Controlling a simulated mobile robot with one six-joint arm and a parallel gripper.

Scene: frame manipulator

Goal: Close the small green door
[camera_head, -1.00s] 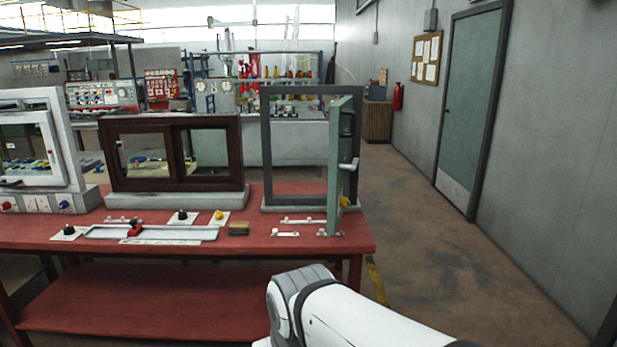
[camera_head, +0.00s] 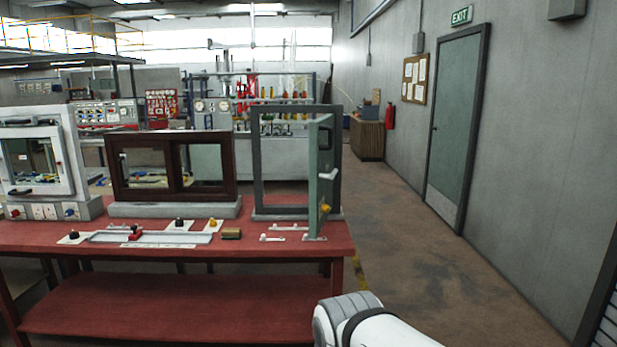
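The small green door (camera_head: 317,172) stands swung open, toward me, on the right side of its dark grey frame (camera_head: 255,160). It is seen nearly edge-on. A light lever handle (camera_head: 329,173) sits on its right face, with a yellow knob (camera_head: 325,208) lower down. The frame's opening is empty, and I see through it to the room behind. A white and grey link of my arm shows at the bottom, in front of the table and right of centre. My gripper is out of the picture.
The frame stands on a red table (camera_head: 200,261) with a lower shelf. Left of it are a brown sliding window (camera_head: 160,194) and a white window (camera_head: 72,160). A slide rail (camera_head: 170,237) and small switches lie in front. Floor (camera_head: 430,270) right of the table is clear.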

